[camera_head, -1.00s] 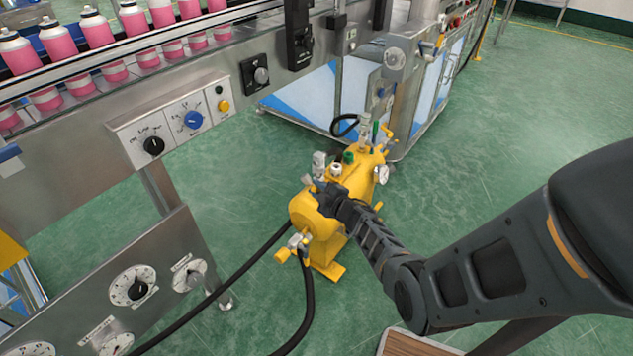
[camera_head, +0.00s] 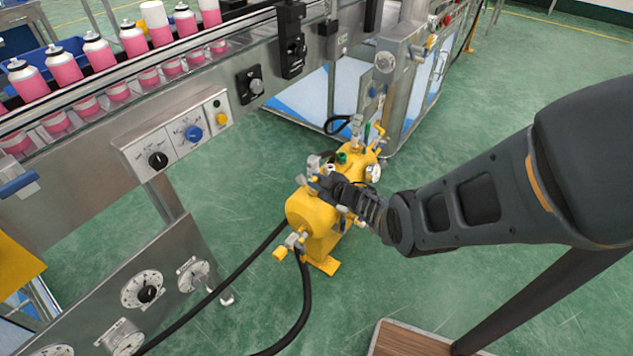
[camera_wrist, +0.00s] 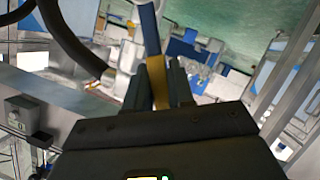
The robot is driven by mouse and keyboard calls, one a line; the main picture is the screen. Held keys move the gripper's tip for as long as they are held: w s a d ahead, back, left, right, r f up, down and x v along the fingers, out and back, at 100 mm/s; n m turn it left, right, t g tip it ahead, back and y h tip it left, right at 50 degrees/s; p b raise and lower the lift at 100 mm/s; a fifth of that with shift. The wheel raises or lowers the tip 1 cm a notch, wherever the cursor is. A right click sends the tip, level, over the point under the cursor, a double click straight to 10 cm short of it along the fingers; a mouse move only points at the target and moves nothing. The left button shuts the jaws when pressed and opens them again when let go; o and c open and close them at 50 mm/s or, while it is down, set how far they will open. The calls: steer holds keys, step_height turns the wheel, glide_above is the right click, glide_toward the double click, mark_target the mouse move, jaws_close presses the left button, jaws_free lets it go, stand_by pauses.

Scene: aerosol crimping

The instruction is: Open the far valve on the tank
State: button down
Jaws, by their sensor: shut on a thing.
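The yellow tank (camera_head: 318,218) stands on the green floor. A yellow valve handle (camera_head: 380,129) sticks up at its far end, clear of my gripper. Another yellow valve handle (camera_head: 280,254) is at the near end, by the hoses. My gripper (camera_head: 325,184) is at the top of the tank, nearer its near end, by a grey fitting (camera_head: 313,164). In the wrist view its fingers (camera_wrist: 158,88) are shut on a narrow yellow piece (camera_wrist: 157,80). A blue strip (camera_wrist: 150,30) continues above it. I cannot tell which part of the tank this is. My wrist hides part of the tank top.
A conveyor of pink cans (camera_head: 65,68) runs along the upper left, above a control panel (camera_head: 175,140). A steel machine frame (camera_head: 400,110) stands behind the tank. Black hoses (camera_head: 303,310) run from the near end.

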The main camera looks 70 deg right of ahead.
steer(key=c, duration=1.1)
jaws_free()
steer(key=shift+o, duration=0.2)
steer(key=shift+d, duration=0.1)
